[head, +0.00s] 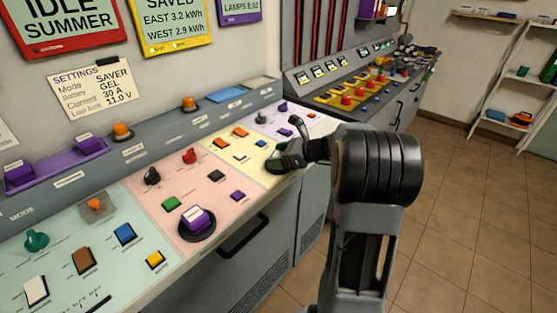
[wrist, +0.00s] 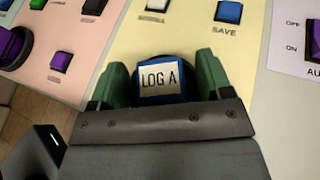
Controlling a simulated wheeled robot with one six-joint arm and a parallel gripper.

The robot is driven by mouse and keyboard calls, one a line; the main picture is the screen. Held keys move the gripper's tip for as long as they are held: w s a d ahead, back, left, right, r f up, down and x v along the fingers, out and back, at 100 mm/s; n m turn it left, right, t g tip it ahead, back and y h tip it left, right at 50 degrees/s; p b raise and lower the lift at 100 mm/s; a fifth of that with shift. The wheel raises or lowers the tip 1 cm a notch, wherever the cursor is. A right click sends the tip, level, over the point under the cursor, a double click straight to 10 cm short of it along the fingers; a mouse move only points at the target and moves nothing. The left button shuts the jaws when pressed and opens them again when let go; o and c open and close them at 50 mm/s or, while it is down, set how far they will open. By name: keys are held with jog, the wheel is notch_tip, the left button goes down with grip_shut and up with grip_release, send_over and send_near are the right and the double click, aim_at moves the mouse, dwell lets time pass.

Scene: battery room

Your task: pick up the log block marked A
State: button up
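The log block (wrist: 161,82) is blue with a white label reading LOG A. In the wrist view it sits over a dark round base on the pale yellow panel. My gripper (wrist: 158,66) has its two green fingers on either side of the block, with narrow gaps visible between them and it. In the head view my gripper (head: 286,150) is low over the yellow panel section, and the block cannot be made out there behind the fingers and wrist.
The sloped console (head: 190,175) carries several coloured buttons and knobs close around my gripper. A purple block (head: 197,220) sits on a dark round base on the pink section. Tiled floor (head: 470,190) lies open at the right, before a white shelf (head: 510,100).

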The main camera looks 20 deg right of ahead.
jog(key=c, duration=1)
jog(key=shift+o, duration=0.2)
